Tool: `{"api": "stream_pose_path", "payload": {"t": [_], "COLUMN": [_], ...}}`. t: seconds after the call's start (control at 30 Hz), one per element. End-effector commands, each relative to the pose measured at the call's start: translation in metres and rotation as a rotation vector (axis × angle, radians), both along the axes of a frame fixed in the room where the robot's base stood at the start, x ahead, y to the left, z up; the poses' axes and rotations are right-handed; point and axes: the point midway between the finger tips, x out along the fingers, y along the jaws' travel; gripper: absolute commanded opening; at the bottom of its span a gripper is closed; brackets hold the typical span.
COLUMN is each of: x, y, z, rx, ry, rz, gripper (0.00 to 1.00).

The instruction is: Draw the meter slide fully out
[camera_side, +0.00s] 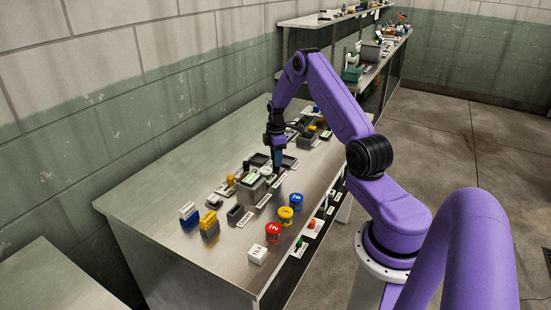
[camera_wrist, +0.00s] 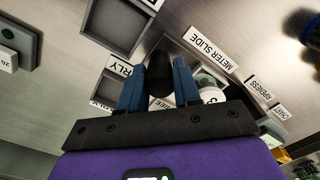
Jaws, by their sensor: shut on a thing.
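My gripper (camera_side: 277,168) points down over the middle of the steel bench. In the wrist view its two blue fingers (camera_wrist: 157,72) are shut on a dark round knob (camera_wrist: 158,66). The "METER SLIDE" label (camera_wrist: 211,48) lies flat just beside this knob. The slide's body under the knob is hidden by the fingers and the gripper housing, so I cannot tell how far out it is.
Grey trays (camera_wrist: 122,22) with "EARLY"-type labels lie close to the fingers. A grey box-like machine (camera_side: 250,187) stands left of my gripper. Red (camera_side: 273,232), yellow (camera_side: 285,215) and blue (camera_side: 296,200) round pieces line the front edge.

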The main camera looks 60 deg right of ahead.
Motion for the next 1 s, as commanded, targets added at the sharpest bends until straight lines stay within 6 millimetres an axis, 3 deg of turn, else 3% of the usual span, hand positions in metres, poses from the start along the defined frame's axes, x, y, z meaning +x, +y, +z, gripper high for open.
{"api": "stream_pose_path", "payload": {"t": [0.03,0.1,0.53,1.0], "x": [0.000,0.000,0.001,0.001], "y": [-0.007,-0.007,-0.005,-0.005], "z": [0.001,0.001,0.010,0.103], "rx": [-0.012,-0.012,-0.008,-0.011], "ry": [-0.011,-0.011,-0.008,-0.011], "rz": [-0.005,-0.005,-0.003,-0.003], "gripper": [0.39,0.58,0.58,0.58]}}
